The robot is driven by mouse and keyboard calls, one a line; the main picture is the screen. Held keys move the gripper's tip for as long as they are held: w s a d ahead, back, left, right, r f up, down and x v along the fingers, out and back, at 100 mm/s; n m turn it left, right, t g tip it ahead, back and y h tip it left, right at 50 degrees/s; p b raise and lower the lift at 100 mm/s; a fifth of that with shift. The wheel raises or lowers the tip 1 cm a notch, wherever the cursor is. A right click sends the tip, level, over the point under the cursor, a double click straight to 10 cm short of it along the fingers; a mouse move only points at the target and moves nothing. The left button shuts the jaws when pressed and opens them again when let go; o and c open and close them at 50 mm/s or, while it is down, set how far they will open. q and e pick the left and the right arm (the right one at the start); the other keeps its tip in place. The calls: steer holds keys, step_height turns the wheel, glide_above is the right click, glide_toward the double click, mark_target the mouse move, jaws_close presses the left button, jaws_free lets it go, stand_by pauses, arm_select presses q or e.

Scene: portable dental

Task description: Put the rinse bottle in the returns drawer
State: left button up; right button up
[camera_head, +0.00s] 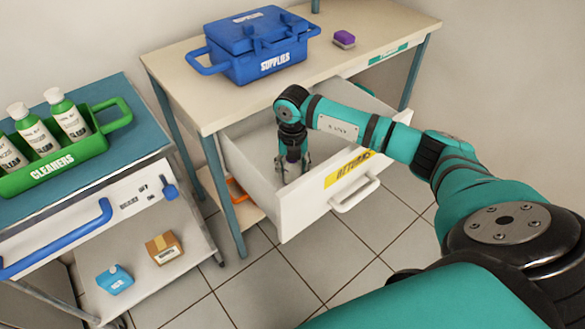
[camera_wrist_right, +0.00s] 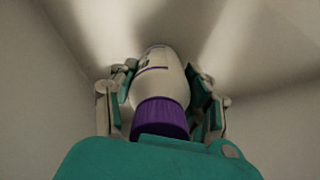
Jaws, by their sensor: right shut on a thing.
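The rinse bottle (camera_wrist_right: 157,88), white with a purple cap, is between the fingers of my right gripper (camera_wrist_right: 160,95) in the right wrist view. My right gripper (camera_head: 292,165) is shut on it and points down inside the open returns drawer (camera_head: 300,208). The drawer is white with a yellow "RETURNS" label and is pulled out from under the table. I cannot tell whether the bottle touches the drawer floor. My left gripper is not in view.
A blue supplies box (camera_head: 262,45) and a purple sponge-like block (camera_head: 344,39) stand on the table (camera_head: 185,75). At the left, a cart (camera_head: 110,85) holds a green cleaners caddy (camera_head: 60,170) with several bottles. A blue box and a brown box sit on its lower shelf.

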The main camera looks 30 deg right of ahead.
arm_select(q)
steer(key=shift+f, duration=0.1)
arm_select(e)
steer(key=shift+f, duration=0.1)
steer(key=o, duration=1)
steer(key=shift+c, duration=0.2)
steer(key=o, duration=0.3)
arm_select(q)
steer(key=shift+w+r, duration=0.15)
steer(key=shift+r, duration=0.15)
arm_select(e)
steer(key=shift+o, duration=0.2)
steer(key=shift+r, duration=0.35)
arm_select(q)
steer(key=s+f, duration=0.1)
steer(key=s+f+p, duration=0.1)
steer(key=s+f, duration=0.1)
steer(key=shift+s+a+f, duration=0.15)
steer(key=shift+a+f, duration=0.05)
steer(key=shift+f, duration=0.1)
arm_select(e)
step_height(320, 180, up, 12)
steer(key=shift+f, duration=0.2)
